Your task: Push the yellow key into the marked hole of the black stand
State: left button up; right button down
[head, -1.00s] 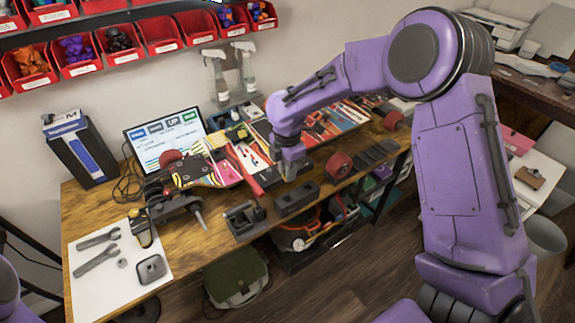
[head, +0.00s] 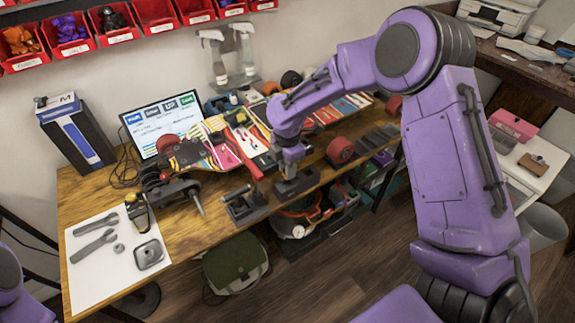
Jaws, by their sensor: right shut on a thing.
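My right gripper (head: 291,168) points down, directly over a black stand (head: 299,187) at the front edge of the wooden bench. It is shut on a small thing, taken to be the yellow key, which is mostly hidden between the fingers. The fingertips are very close to the top of the stand; I cannot tell whether the key touches it. The marked hole is hidden behind the gripper or too small to make out. My left gripper is out of view; only a purple part of my left arm shows at the lower left edge.
A second black fixture (head: 245,206) stands just left of the stand. A red wheel (head: 340,150) sits to its right. A skateboard (head: 190,153) and a monitor (head: 160,120) are behind left. A white sheet (head: 85,275) with wrenches lies at the left.

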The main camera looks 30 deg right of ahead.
jog(key=shift+f, duration=0.7)
dwell(0.5)
jog(key=shift+p, duration=0.35)
jog(key=shift+f, duration=0.4)
dwell(0.9)
jog(key=shift+p, duration=0.4)
jog(key=shift+f, duration=0.55)
dwell(0.9)
jog(key=c, duration=0.9)
grip_release()
jog(key=shift+o, duration=0.2)
jog(key=shift+s+r, duration=0.1)
jog(key=shift+r, duration=0.05)
